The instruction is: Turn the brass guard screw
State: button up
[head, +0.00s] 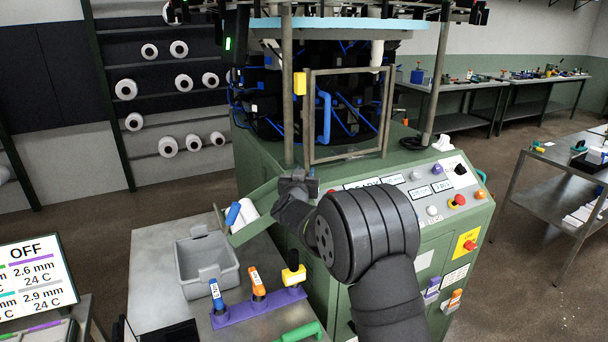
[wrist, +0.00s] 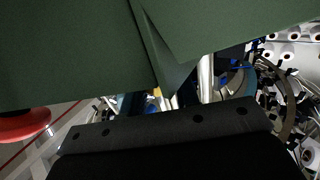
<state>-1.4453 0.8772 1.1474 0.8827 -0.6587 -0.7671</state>
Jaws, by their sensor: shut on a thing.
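The brass guard screw does not show in either view. My gripper (head: 298,187) is at the green machine's front left edge, just below the clear guard door (head: 347,112) with its blue handle (head: 324,117). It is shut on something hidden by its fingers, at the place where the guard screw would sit. In the wrist view a dark bar of my gripper (wrist: 170,135) lies close under the green machine panel (wrist: 70,55), and the fingertips are hidden.
The sloping control panel (head: 440,192) with knobs and buttons lies right of my wrist. A grey bin (head: 208,268) and a purple rack (head: 257,308) with colored tools stand on the bench at left. A blue-handled tool (head: 233,214) and white item lie in the green tray.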

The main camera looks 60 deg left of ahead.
jog(key=shift+r+m+t+h, duration=0.1)
jog(key=shift+m+t+h, duration=1)
jog(key=shift+t, duration=0.2)
jog(key=o, duration=1)
jog(key=shift+c, duration=0.2)
jog(key=v, duration=1.7)
jog(key=shift+s+d, duration=0.15)
